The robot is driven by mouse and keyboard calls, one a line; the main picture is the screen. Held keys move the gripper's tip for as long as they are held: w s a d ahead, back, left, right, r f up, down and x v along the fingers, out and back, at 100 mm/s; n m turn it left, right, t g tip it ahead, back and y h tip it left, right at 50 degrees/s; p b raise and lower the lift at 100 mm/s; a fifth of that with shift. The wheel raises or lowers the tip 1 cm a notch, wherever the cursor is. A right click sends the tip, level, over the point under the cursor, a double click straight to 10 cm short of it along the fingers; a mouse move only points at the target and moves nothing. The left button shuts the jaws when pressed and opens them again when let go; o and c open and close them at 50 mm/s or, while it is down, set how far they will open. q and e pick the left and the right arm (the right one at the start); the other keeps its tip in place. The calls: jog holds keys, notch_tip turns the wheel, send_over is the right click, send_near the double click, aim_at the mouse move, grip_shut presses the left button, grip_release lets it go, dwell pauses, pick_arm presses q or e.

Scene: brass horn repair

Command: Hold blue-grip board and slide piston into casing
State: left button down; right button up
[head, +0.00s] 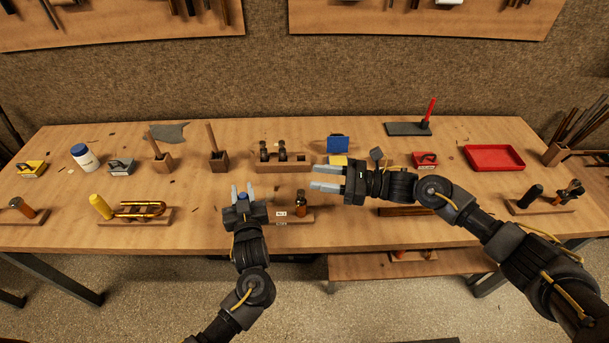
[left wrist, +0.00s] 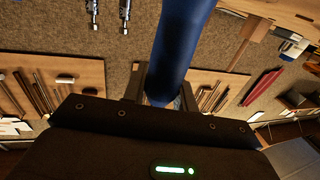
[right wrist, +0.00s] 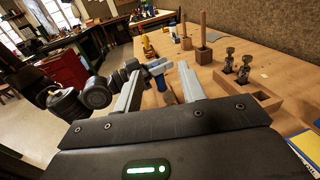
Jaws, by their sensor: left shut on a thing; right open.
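The blue-grip board (head: 298,217) lies near the table's front edge, with two small white labels on it. A short, dark-topped brown cylinder (head: 301,203), possibly the casing, stands at its right end. My left gripper (head: 244,190) is shut on the blue grip (head: 242,196) at the board's left end; the grip fills the middle of the left wrist view (left wrist: 185,45). Two dark pistons (head: 282,150) stand upright in a wooden rack (head: 270,163) behind the board; they also show in the right wrist view (right wrist: 244,66). My right gripper (head: 314,177) is open and empty, right of the rack.
A yellow-grip board with brass tubing (head: 140,212) lies at the left. A wooden block with a rod (head: 218,160) stands left of the rack. A blue and yellow item (head: 337,146) stands behind my right gripper. A red tray (head: 494,157) lies at the right.

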jog(key=d, duration=0.6)
jog(key=shift+s+d, duration=0.25)
jog(key=shift+s, duration=0.15)
pick_arm(q)
jog(key=c, duration=1)
grip_release()
jog(key=shift+c, duration=0.2)
jog(key=shift+s, duration=0.1)
